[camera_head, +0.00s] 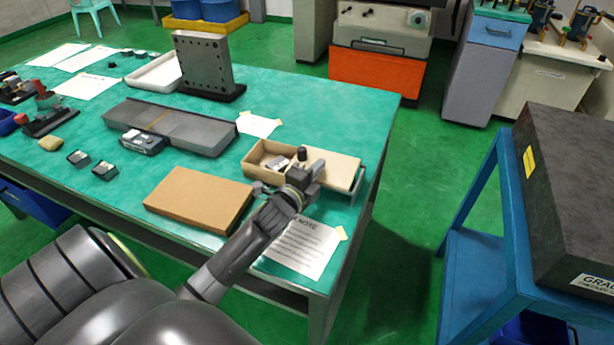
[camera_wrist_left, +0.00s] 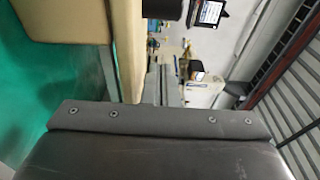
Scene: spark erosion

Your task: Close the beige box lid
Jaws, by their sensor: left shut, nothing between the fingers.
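The beige box (camera_head: 262,153) sits near the right end of the green table in the head view. Its left part is open, with small grey items inside. The flat beige lid (camera_head: 338,170) lies to the right, leaving that part uncovered. My left gripper (camera_head: 302,170) is shut and empty, at the front of the box between the open part and the lid. It hides part of the box, and I cannot tell whether it touches the lid. In the left wrist view, a beige surface (camera_wrist_left: 70,18) of the box or lid shows at the top left.
A brown flat box (camera_head: 200,198) lies left of my left arm, and a note sheet (camera_head: 303,247) lies to its right. A long grey block (camera_head: 170,127) and a metal plate on a stand (camera_head: 204,65) are farther back. The table's right edge is close to the lid.

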